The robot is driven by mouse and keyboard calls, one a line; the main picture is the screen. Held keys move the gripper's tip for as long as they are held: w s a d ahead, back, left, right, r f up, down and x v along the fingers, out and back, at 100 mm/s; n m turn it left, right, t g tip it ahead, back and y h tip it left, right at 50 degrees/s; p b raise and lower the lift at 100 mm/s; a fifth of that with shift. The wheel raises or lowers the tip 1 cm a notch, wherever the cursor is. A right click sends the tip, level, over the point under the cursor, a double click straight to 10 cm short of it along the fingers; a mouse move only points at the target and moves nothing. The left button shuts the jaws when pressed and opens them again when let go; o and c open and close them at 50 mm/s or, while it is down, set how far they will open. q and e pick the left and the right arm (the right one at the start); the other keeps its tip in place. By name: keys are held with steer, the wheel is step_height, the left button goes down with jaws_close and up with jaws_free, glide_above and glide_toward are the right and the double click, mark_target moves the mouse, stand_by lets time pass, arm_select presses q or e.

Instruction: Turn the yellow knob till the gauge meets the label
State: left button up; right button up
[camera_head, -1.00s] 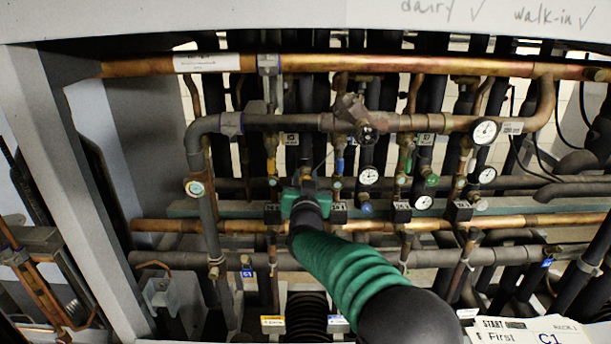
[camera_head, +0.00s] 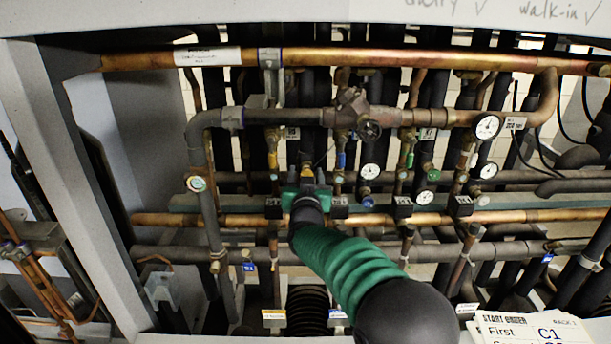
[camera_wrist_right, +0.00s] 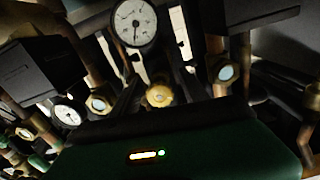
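The yellow knob (camera_wrist_right: 159,95) shows in the middle of the wrist view, just beyond my right gripper's dark green body. In the head view a small yellow spot, likely the same knob (camera_head: 307,172), shows at the tip of my right gripper (camera_head: 307,181). The dark fingers (camera_wrist_right: 158,90) stand apart on either side of the knob, and the gripper looks open. I cannot tell whether they touch it. A round white-faced gauge (camera_wrist_right: 134,22) with a dark needle sits above the knob in the wrist view. I cannot pick out its label. My left gripper is not in view.
Copper and dark pipes cross the rack, with a copper pipe (camera_head: 400,60) along the top. Other gauges (camera_head: 488,127) and a dark round valve handle (camera_head: 368,131) are to the right. Black boxes (camera_head: 403,207) line the lower pipe. Printed cards (camera_head: 525,328) lie at bottom right.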

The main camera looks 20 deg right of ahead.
steer(key=shift+s+r, duration=0.1)
steer(key=b+v, duration=0.5)
steer(key=v, duration=1.1)
steer(key=shift+s+b, duration=0.2)
steer(key=shift+b, duration=0.15)
steer(key=shift+a, duration=0.1)
